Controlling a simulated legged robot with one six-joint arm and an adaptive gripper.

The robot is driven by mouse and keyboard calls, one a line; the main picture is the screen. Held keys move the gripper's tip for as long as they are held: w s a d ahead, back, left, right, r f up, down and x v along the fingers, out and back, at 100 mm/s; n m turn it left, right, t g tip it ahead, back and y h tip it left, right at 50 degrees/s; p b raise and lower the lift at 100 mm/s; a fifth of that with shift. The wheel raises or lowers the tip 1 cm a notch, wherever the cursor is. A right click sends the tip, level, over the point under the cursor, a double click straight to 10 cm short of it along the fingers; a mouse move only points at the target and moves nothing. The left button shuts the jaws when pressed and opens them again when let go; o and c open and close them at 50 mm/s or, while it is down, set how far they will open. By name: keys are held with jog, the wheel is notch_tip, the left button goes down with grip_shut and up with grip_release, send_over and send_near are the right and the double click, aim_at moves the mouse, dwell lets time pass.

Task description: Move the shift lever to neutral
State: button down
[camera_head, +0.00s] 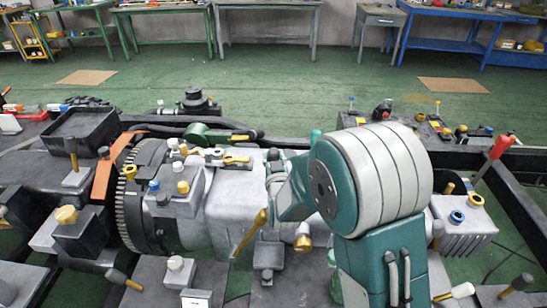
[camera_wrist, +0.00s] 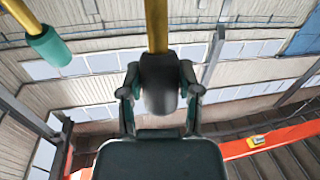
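In the wrist view, a lever with a yellow rod (camera_wrist: 156,22) and a dark grey knob (camera_wrist: 160,95) fills the centre; I take it as the shift lever. My gripper (camera_wrist: 160,74) has one finger on each side of this knob, and both tips appear to press on it. A second yellow rod with a teal knob (camera_wrist: 48,47) hangs apart at the upper left. In the head view, my thick teal and white arm stands over the chassis and hides my fingertips and the held knob. Which position the lever is in cannot be told.
Left of my arm, the chassis carries a gearbox housing (camera_head: 232,215), a toothed ring (camera_head: 130,205), an orange bracket (camera_head: 107,168) and a slanted yellow handle (camera_head: 250,234). A red-handled lever (camera_head: 498,147) rises at right.

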jog(key=shift+w+r+g, duration=0.2)
jog(key=shift+w+g, duration=0.3)
jog(key=shift+w, duration=0.1)
jog(key=shift+w+r+g, duration=0.15)
jog(key=shift+w+g, duration=0.35)
jog(key=shift+w, duration=0.1)
jog(key=shift+w+m+g+h, duration=0.3)
jog(key=shift+w+m+g, duration=0.1)
jog(key=shift+w+g, duration=0.65)
jog(key=shift+c, duration=1.5)
grip_release()
jog(key=v, duration=1.2)
jog(key=shift+f, duration=0.15)
